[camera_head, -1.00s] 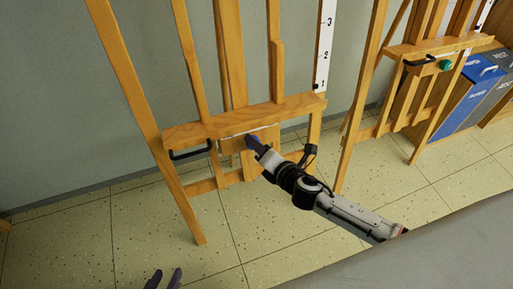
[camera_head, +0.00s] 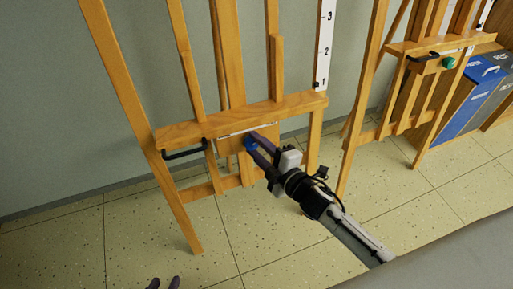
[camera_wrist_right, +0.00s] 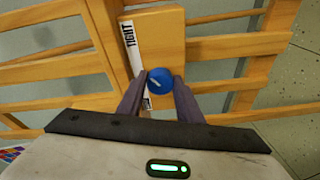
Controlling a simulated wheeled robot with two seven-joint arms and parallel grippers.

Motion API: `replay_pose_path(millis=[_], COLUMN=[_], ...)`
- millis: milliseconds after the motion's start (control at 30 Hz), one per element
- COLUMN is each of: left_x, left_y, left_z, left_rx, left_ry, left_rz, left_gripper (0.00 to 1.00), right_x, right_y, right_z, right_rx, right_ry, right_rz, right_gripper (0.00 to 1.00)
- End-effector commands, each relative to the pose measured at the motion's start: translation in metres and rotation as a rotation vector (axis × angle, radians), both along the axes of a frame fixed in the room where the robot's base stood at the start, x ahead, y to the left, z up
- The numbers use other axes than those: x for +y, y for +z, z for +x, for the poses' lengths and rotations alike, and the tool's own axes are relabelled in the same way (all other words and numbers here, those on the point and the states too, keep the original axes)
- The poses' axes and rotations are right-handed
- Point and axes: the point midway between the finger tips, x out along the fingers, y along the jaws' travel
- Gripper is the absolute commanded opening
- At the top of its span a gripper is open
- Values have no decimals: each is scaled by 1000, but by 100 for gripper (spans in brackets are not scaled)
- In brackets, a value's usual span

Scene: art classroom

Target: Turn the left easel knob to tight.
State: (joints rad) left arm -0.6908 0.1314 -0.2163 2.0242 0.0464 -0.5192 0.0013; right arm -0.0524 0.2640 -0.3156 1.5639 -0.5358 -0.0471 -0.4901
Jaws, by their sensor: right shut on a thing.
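The left easel (camera_head: 290,106) has a blue knob (camera_head: 247,143) on the wooden block below its ledge. In the right wrist view the knob (camera_wrist_right: 160,81) is round with a pale mark, beside a white strip (camera_wrist_right: 132,48) reading "TIGHT". My right gripper (camera_head: 256,147) is shut on the knob, one finger on each side; the wrist view shows the gripper (camera_wrist_right: 160,86) likewise.
A black handle (camera_head: 185,154) sticks out left of the knob. A second easel (camera_head: 440,46) with a green knob (camera_head: 449,63) stands at right, near blue and grey bins (camera_head: 472,98). A grey surface (camera_head: 450,235) fills the lower right. Tiled floor lies open in front.

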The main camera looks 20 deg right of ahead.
Motion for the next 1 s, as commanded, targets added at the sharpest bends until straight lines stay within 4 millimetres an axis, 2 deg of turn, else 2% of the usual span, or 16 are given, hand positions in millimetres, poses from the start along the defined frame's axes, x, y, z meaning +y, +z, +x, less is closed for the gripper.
replay_pose_path(millis=[300,767,800,900,1000], left_x=[1,2,2,2,2], left_y=[-4,-4,-4,-5,-5], left_z=[-4,-3,-2,-1,-1], left_rx=[6,4,3,2,2], left_ry=[-1,0,0,-1,0], left_rz=[1,2,2,3,3], left_gripper=[31,31,31,31,31], right_x=[-1,0,0,0,0], right_y=[-1,-1,-1,-1,-1], right_z=[0,0,0,0,0], right_rx=[4,4,4,4,4], right_ry=[-19,-21,-21,-20,-20], right_rz=[97,110,110,110,109], right_gripper=[10,10,34,51,51])
